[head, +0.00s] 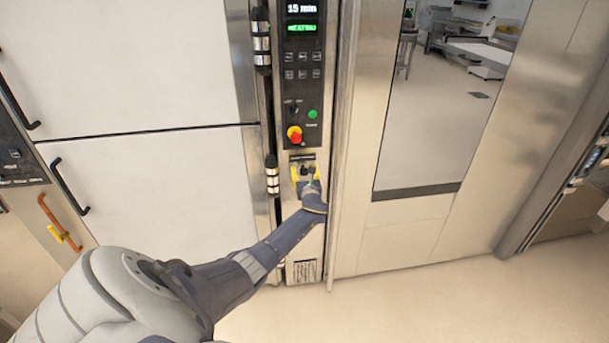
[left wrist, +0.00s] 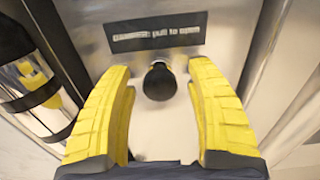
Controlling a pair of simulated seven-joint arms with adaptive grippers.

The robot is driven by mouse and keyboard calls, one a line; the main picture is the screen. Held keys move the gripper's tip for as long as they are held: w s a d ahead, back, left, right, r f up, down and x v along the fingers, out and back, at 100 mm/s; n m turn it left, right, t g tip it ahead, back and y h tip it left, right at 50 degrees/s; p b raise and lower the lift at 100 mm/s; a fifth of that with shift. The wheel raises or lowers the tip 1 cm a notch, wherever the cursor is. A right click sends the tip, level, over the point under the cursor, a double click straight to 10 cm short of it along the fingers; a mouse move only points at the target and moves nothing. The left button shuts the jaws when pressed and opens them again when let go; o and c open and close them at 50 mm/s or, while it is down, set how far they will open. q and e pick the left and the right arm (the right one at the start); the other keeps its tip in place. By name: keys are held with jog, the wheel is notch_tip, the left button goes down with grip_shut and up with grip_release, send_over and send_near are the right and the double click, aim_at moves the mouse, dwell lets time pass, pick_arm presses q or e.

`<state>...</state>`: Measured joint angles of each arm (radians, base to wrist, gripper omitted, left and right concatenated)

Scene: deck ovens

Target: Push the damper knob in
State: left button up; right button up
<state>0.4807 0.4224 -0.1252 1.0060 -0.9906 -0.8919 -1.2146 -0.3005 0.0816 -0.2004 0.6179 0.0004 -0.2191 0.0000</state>
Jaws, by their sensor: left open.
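The damper knob (left wrist: 159,82) is a round black knob on a steel panel, just below a dark label (left wrist: 156,32) that reads "pull to open". My left gripper (left wrist: 160,100) is open, its two yellow fingers on either side of the knob with a gap on each side. In the left wrist view I cannot tell how far the knob stands out from the panel. In the head view my left gripper (head: 306,174) is at the panel below the red and yellow button, and it mostly hides the knob. My right gripper is not in view.
A control panel (head: 302,75) with a display, keys and a red and yellow button (head: 295,134) is above the gripper. White oven doors (head: 150,70) with black handles are at the left. A tall glass door (head: 440,90) is at the right. The floor (head: 430,300) in front is clear.

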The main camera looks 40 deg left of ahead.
pick_arm(q)
jog(key=v, duration=1.2)
dwell(0.5)
